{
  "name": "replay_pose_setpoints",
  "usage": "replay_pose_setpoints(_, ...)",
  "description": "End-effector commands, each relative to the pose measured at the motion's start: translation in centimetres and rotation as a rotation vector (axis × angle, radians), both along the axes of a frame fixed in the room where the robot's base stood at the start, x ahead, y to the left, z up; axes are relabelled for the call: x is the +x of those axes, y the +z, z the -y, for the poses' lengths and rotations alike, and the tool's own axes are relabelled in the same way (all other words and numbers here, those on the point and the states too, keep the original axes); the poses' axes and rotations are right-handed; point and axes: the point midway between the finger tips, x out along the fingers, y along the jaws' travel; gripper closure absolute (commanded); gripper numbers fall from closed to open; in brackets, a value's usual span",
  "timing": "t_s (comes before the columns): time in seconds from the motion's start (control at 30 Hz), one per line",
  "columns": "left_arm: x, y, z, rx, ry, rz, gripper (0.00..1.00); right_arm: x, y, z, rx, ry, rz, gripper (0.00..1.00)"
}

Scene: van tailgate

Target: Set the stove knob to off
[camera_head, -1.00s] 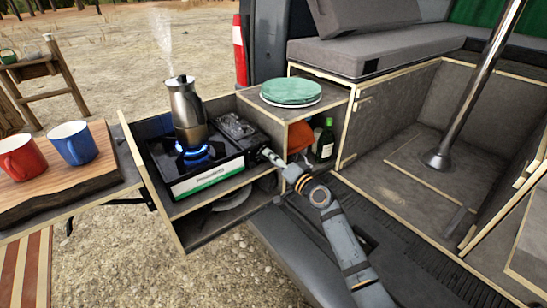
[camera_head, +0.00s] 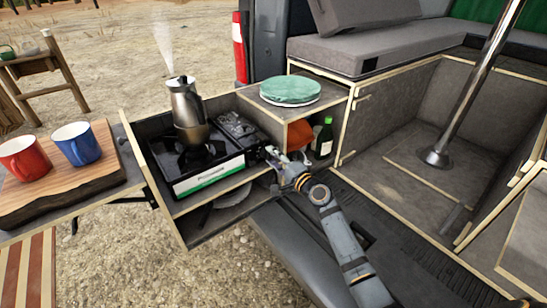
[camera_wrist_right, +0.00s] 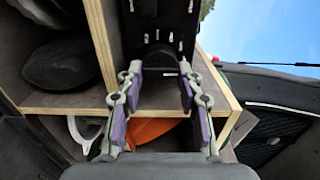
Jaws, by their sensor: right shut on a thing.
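The camping stove (camera_head: 208,179) stands in the pull-out drawer, with a metal moka pot (camera_head: 186,108) on its burner and steam rising from it. No blue flame shows under the pot. My right gripper (camera_head: 271,153) is at the stove's right end, shut on the knob there. The knob itself is mostly hidden by the fingers in the head view. In the right wrist view, the padded fingers (camera_wrist_right: 160,82) stand on either side of the dark end of the stove (camera_wrist_right: 160,28). My left gripper is not in view.
A green plate stack (camera_head: 290,91) sits on the cabinet top behind the gripper. A green bottle (camera_head: 324,138) and an orange item (camera_head: 299,134) are in the open shelf below. Red (camera_head: 24,158) and blue (camera_head: 77,143) mugs stand on a board at left.

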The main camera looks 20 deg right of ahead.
Motion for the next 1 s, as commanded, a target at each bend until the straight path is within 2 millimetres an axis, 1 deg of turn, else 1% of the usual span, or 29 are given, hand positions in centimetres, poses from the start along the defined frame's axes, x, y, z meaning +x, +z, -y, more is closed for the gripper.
replay_pose_setpoints(0.37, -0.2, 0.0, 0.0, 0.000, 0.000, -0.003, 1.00, 0.0, -0.1, 0.0, 0.007, 0.000, -0.004, 0.95)
replay_pose_setpoints(0.4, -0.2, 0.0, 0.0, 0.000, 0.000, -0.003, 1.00, 0.0, -0.1, 0.0, 0.007, 0.000, -0.004, 0.62)
replay_pose_setpoints(0.57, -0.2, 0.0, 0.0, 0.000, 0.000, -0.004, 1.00, 0.0, -0.1, 0.0, 0.006, 0.000, -0.003, 0.41)
replay_pose_setpoints(0.77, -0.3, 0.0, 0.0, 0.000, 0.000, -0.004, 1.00, 0.0, 0.0, 0.0, 0.005, 0.000, -0.003, 0.41)
replay_pose_setpoints(0.87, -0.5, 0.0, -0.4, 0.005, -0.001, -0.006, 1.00, -0.1, -0.1, 0.0, 0.005, 0.000, -0.003, 0.41)
replay_pose_setpoints(0.97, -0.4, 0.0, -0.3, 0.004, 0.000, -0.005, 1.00, -1.0, -0.1, 0.4, 0.003, 0.000, -0.003, 0.41)
replay_pose_setpoints(1.0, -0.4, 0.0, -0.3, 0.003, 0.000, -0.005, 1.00, -1.7, -0.2, 0.7, 0.002, 0.000, -0.004, 0.41)
